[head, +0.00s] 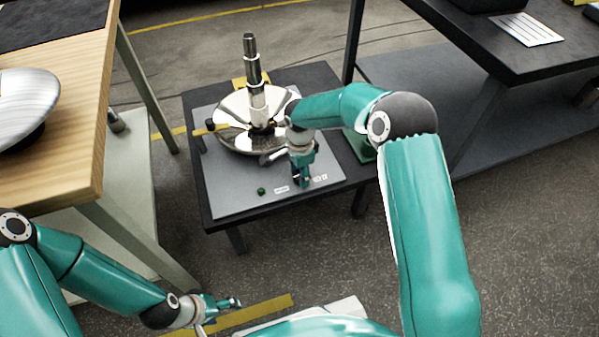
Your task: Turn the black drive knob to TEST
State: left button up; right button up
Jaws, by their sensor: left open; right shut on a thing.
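A tiered fountain (262,115) with shiny metal bowls and an upright post stands on a grey panel (232,202) on a low black table. My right gripper (301,180) reaches down to the front right of the panel and is shut on the black drive knob, which it mostly hides. White lettering (320,178) sits just right of the gripper; it is too small to read. The knob's pointer cannot be made out. My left gripper (236,303) is open and empty, low in front of the table and away from the panel.
A small green button (261,191) and a white label (281,189) lie left of my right gripper. A wooden-topped bench (85,130) with a metal dish (25,100) stands at the left. A dark bench (505,55) with a paper sheet (526,29) stands at the right.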

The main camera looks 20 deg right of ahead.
jog(key=n+p, duration=0.1)
jog(key=n, duration=0.3)
jog(key=shift+r, duration=0.1)
jog(key=n+p, duration=0.1)
jog(key=n, duration=0.3)
jog(key=shift+n, duration=0.4)
jog(key=n, duration=0.3)
jog(key=shift+w+n+p, duration=0.1)
jog(key=shift+n+p, duration=0.2)
jog(key=shift+p, duration=0.1)
jog(key=n+p, duration=0.1)
jog(key=n, duration=0.3)
jog(key=shift+n, duration=0.3)
jog(key=n+p, duration=0.1)
jog(key=n, duration=0.3)
jog(key=shift+n, duration=0.3)
jog(key=n+p, duration=0.1)
jog(key=n, duration=0.3)
jog(key=n+p, duration=0.1)
jog(key=n, duration=0.3)
jog(key=shift+n, duration=2.2)
